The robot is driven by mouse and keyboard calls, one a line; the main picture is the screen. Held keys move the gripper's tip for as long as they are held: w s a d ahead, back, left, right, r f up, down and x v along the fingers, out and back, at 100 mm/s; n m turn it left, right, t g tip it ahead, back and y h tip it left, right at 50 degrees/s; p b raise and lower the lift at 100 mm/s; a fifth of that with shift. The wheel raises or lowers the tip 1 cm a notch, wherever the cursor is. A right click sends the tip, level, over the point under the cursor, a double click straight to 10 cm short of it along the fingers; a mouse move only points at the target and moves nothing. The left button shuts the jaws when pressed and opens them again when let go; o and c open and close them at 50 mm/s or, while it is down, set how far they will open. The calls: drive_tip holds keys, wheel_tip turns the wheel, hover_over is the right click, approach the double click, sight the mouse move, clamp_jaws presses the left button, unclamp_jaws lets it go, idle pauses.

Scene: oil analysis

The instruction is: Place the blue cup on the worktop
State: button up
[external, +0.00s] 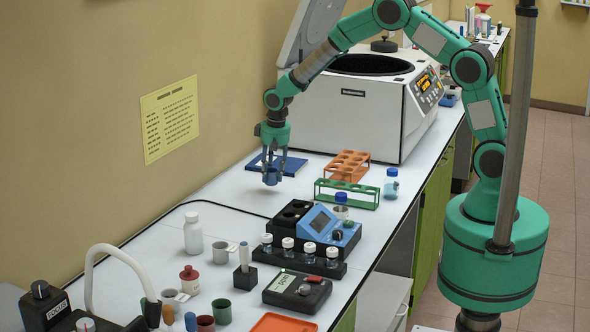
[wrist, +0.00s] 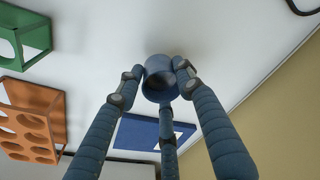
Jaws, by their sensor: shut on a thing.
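The small blue cup (external: 270,178) is held between the fingers of my gripper (external: 273,168), just above or at the white worktop (external: 240,212); I cannot tell if it touches the surface. In the wrist view the blue cup (wrist: 159,79) shows its open mouth. The fingers of my gripper (wrist: 158,82) close around it from several sides. The white worktop (wrist: 210,38) lies behind the cup in that view.
An orange rack (external: 347,166) and a green rack (external: 346,194) stand to the right, the centrifuge (external: 350,115) behind. A white bottle (external: 193,233) stands in front. Worktop left of the cup is clear.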

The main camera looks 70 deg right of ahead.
sight(272, 180)
drive_tip(key=shift+f, duration=1.45)
drive_tip(key=shift+f, duration=0.1)
drive_tip(key=o, duration=1.1)
drive_tip(key=shift+o, duration=0.2)
wheel_tip(272, 180, up, 12)
drive_tip(key=s+p, duration=0.1)
drive_tip(key=shift+s+a, duration=0.3)
drive_tip(key=shift+a, duration=0.05)
